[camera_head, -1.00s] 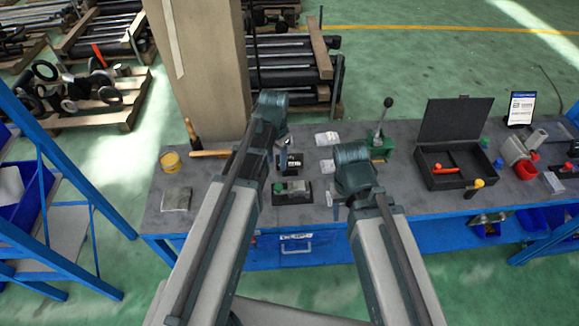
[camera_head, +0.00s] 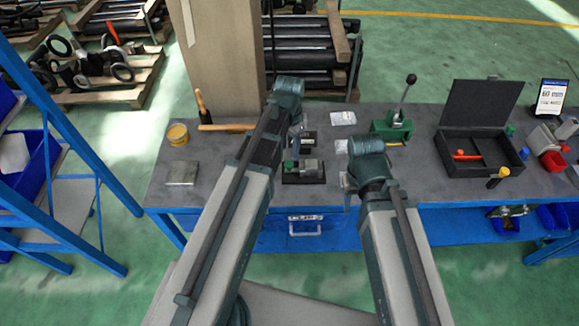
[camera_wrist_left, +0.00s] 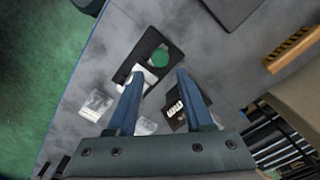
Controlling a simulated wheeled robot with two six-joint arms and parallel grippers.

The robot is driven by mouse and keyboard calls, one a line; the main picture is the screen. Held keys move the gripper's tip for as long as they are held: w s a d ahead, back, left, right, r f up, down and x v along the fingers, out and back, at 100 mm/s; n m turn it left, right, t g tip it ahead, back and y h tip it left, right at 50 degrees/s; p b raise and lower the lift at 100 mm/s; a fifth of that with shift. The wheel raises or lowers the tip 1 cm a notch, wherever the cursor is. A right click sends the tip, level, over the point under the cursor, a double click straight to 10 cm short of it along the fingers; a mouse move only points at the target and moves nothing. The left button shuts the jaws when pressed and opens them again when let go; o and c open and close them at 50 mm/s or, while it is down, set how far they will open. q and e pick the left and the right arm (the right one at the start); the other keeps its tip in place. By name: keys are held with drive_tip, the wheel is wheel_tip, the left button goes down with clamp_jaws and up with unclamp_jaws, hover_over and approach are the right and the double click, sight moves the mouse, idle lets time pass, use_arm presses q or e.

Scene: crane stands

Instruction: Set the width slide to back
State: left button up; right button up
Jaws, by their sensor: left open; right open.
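A small fixture with a black base, grey block and green knob (camera_head: 303,170) sits near the bench's front edge. Behind it is a small black device with white labels (camera_head: 309,143). In the left wrist view the black plate with a green disc (camera_wrist_left: 158,56) lies just past the fingers, and the labelled device (camera_wrist_left: 176,108) is partly behind the right finger. I cannot tell which part is the width slide. My left gripper (camera_wrist_left: 160,74) is open and empty above them. My right gripper (camera_head: 348,182) is right of the fixture, mostly hidden by its wrist.
A green lever stand (camera_head: 393,127) and an open black case (camera_head: 481,125) stand to the right on the grey bench. A hammer (camera_head: 226,127), a yellow tin (camera_head: 177,134) and a flat grey packet (camera_head: 183,173) lie to the left. A beige column (camera_head: 215,60) rises behind.

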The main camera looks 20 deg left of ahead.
sight(289, 164)
use_arm(q)
wheel_tip(289, 164, down, 7)
drive_tip(key=b, duration=0.5)
drive_tip(key=shift+b, duration=0.4)
drive_tip(key=shift+r, duration=0.1)
clamp_jaws()
idle(0.8)
